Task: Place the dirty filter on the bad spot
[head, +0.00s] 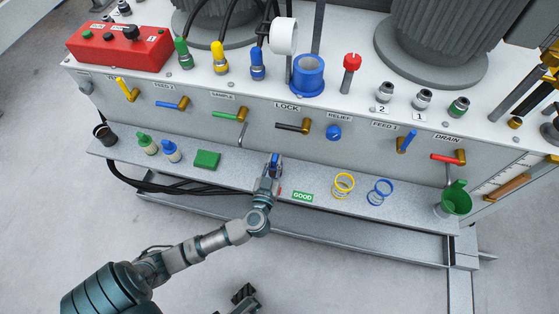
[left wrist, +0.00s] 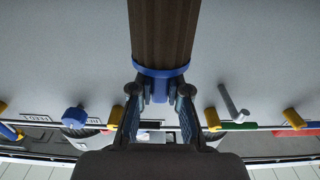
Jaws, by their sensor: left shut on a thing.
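My left gripper (head: 274,172) is shut on the filter and holds it over the front ledge. In the left wrist view the filter (left wrist: 163,30) is a brown ribbed cylinder with a blue ring at its near end, between the two fingers (left wrist: 160,110). In the head view the gripper mostly hides it; a little blue shows at the fingertips. A small red patch (head: 279,191) shows beside the gripper; I cannot read it, and the gripper covers what lies around it. A green GOOD label (head: 303,197) is just right.
On the ledge (head: 237,178) stand a green block (head: 207,159), yellow rings (head: 344,185), blue rings (head: 380,191) and a green funnel cup (head: 455,200). Valve handles, such as the LOCK lever (head: 291,127), jut from the panel behind. A dark part (head: 243,296) at the bottom is unclear.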

